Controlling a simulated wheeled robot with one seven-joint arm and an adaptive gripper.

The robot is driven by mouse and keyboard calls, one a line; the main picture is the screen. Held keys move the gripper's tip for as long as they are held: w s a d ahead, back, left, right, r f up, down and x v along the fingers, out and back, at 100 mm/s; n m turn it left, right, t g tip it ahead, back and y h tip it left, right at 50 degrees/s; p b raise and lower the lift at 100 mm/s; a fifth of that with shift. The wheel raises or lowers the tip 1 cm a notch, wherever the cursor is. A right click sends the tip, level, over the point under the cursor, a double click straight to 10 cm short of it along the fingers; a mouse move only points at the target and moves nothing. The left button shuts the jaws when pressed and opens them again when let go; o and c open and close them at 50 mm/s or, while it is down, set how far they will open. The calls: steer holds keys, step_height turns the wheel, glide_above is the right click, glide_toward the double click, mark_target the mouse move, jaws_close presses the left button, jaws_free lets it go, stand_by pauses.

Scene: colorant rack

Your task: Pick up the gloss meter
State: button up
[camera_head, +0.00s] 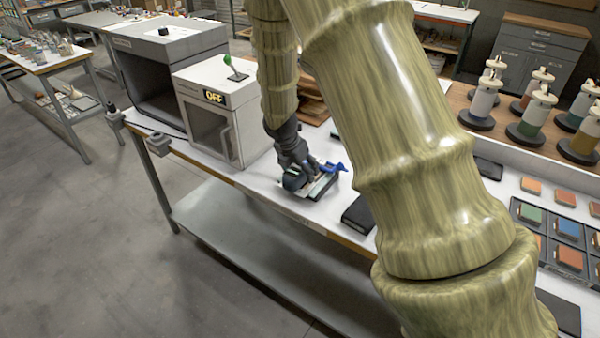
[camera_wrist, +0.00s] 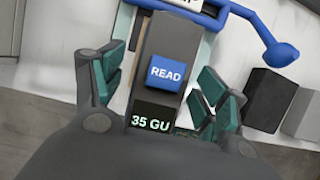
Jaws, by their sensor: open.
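The gloss meter (camera_wrist: 168,42) is a dark grey block with a blue READ button and a small display showing "35 GU". In the wrist view it lies between the two teal-padded fingers of my gripper (camera_wrist: 160,90), with a visible gap on each side. My gripper is open around it. In the head view my gripper (camera_head: 303,178) is low over the white bench top, beside the white oven-like box, and hides most of the meter. A blue frame-like part (camera_wrist: 270,40) with a rounded end lies at the meter's far end and also shows in the head view (camera_head: 333,169).
The white box (camera_head: 215,110) with an "OFF" display stands left of my gripper. A black case (camera_head: 358,214) lies to the right on the bench. In the wrist view a dark block (camera_wrist: 264,100) sits right of the fingers. The bench's front edge is close by.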

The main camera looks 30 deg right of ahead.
steer(key=c, duration=1.5)
steer(key=shift+r, duration=0.15)
